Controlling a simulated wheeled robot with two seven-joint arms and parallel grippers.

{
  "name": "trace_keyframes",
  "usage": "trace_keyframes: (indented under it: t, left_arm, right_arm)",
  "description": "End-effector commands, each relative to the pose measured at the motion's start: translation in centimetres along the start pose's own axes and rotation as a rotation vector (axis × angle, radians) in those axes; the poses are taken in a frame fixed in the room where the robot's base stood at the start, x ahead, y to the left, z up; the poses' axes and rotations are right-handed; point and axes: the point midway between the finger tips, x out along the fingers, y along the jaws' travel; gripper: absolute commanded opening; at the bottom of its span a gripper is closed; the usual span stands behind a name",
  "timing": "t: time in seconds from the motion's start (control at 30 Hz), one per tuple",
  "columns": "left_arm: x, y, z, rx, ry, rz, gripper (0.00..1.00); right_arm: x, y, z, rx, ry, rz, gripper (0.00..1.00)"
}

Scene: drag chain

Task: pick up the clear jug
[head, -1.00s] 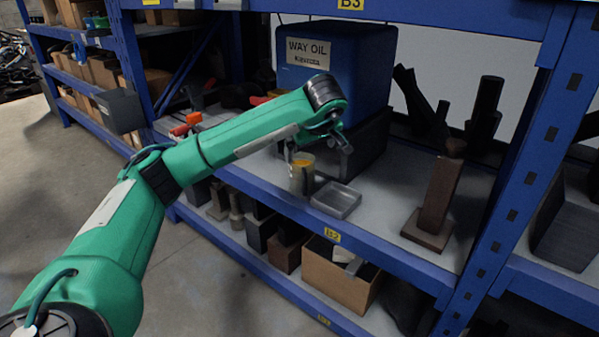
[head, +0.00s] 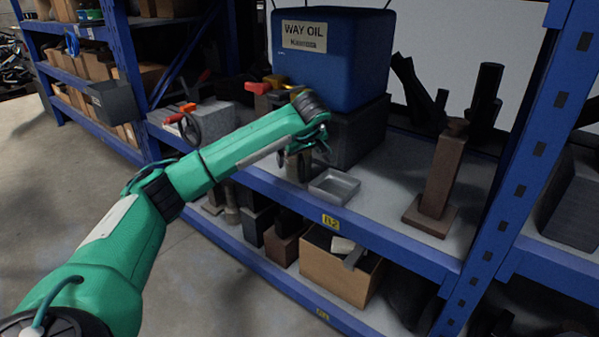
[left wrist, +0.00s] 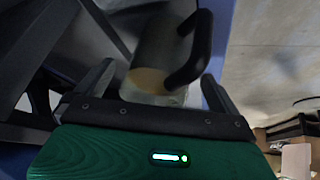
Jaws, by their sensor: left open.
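The clear jug (head: 299,171) stands on the shelf, mostly hidden behind my left gripper in the head view. In the left wrist view the jug (left wrist: 155,55) shows amber liquid in its end nearest the gripper and a dark handle (left wrist: 194,55) on its right. My left gripper (head: 304,152) is open at the jug. In the left wrist view its two fingers (left wrist: 157,75) stand apart on either side of the jug and handle. Whether either finger touches the jug cannot be told. My right gripper is not in view.
A shallow grey metal tray (head: 334,185) sits just right of the jug. The blue WAY OIL tank (head: 335,65) on a dark block stands behind. A brown bracket (head: 437,190) stands farther right. A blue upright (head: 535,130) bounds the bay. Red-handled items (head: 185,110) lie left.

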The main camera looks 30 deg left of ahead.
Motion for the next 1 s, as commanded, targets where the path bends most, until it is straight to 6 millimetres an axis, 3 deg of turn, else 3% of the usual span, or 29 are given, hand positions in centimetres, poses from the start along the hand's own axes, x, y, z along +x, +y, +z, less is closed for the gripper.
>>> trace_keyframes:
  t: [0.1, 0.4, 0.7, 0.87, 0.9, 1.0]
  left_arm:
    - [1.13, -0.02, 0.05, -0.002, 0.0, 0.0, 0.99]
    - [1.25, 0.02, -0.04, -0.001, 0.001, 0.001, 0.97]
    - [1.25, 0.01, -0.02, -0.001, 0.0, 0.001, 0.4]
    - [1.18, 0.04, -0.08, -0.001, 0.001, 0.002, 0.4]
    - [1.17, 0.04, -0.08, -0.001, 0.001, 0.002, 0.33]
    - [1.1, 0.05, -0.13, -0.001, 0.001, 0.002, 0.33]
  right_arm:
    - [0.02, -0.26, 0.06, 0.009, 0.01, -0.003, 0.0]
    - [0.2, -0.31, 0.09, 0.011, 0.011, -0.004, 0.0]
    - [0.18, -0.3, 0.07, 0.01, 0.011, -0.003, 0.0]
    - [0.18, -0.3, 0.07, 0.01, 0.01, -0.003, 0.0]
    - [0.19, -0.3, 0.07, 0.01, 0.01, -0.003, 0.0]
    - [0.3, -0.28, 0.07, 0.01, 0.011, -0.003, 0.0]
